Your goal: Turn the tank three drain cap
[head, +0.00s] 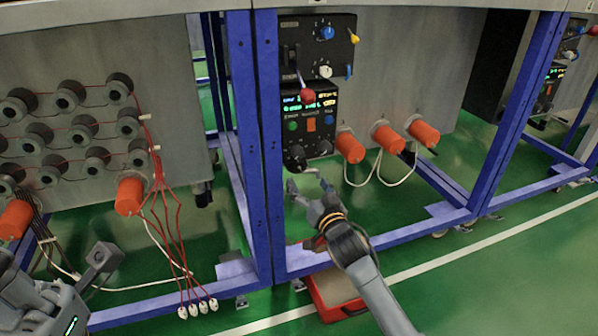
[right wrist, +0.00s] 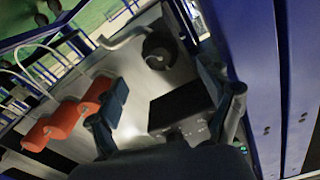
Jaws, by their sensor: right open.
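Three orange caps, the left one (head: 350,146), the middle one (head: 388,138) and the right one (head: 424,132), stick out from the low edge of the grey tank panel. I cannot read which belongs to tank three. Orange caps (right wrist: 62,120) also show at the left of the right wrist view. My right gripper (head: 308,184) is open and empty, below the black control box and left of the caps, touching none. Its fingers (right wrist: 168,108) are spread in the right wrist view. Part of my left gripper (head: 100,256) shows at the lower left; its jaw state is unclear.
The black control box (head: 310,120) with knobs and a red-balled lever hangs above my right gripper. Blue frame posts (head: 258,150) stand just left of it. White hoses loop below the caps. A red box (head: 335,292) lies on the green floor. Red cables hang at left.

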